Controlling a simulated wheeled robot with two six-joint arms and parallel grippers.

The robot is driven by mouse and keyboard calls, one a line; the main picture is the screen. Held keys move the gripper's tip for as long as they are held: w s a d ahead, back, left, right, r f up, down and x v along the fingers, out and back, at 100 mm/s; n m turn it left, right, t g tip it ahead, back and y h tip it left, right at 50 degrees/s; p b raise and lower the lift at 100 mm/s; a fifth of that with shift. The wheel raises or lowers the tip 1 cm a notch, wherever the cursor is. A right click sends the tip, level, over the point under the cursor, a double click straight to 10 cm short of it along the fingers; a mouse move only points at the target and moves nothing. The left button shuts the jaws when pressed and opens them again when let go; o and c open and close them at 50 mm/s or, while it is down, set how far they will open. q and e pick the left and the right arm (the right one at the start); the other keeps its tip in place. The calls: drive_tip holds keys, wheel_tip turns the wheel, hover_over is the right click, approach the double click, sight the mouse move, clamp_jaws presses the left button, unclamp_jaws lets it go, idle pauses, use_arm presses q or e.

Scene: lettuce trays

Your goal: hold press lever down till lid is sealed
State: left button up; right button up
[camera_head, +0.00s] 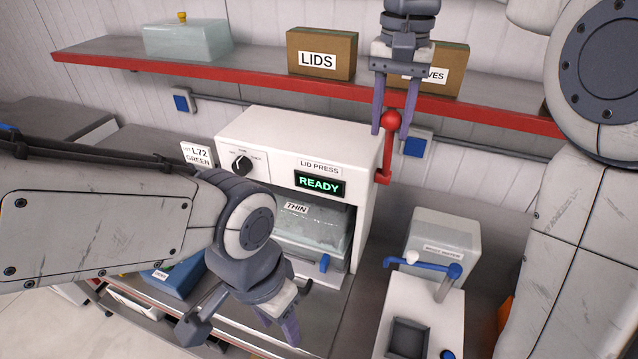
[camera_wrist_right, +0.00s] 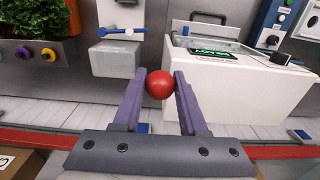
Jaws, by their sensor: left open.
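The white lid press (camera_head: 290,140) stands on the bench with a green READY display (camera_head: 319,184). A clear tray (camera_head: 305,245) with a THIN label sits in its opening, partly hidden by my left arm. The red lever (camera_head: 384,165) is on the press's right side, with its ball knob upward. My right gripper (camera_head: 391,128) reaches down from above. Its fingers flank the red knob; in the right wrist view the knob (camera_wrist_right: 160,85) fills the gap between the fingertips. My left gripper (camera_head: 277,325) is open in front of the press, low and apart from the tray.
A smaller white device (camera_head: 447,240) with a blue handle stands right of the press. A shelf (camera_head: 220,75) behind holds a LIDS box (camera_head: 320,55), another carton and a clear container (camera_head: 187,40). A blue box (camera_head: 178,274) lies left of my left gripper.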

drive_tip(key=shift+s+f, duration=0.1)
idle(0.5)
drive_tip(key=shift+s+a+f+b, duration=0.3)
drive_tip(key=shift+s+f+b, duration=0.15)
drive_tip(key=shift+s+b, duration=0.2)
drive_tip(key=shift+s+a+f+b, duration=0.25)
drive_tip(key=shift+s+f+b, duration=0.25)
drive_tip(key=shift+b, duration=0.1)
drive_tip(key=shift+s+a+f, duration=0.1)
drive_tip(key=shift+s+a, duration=0.1)
drive_tip(key=shift+s, duration=0.25)
drive_tip(key=s+f+b, duration=0.1)
drive_tip(key=s+a+f+b, duration=0.1)
drive_tip(key=b, duration=0.1)
drive_tip(key=shift+s+f, duration=0.4)
drive_tip(key=shift+a, duration=0.1)
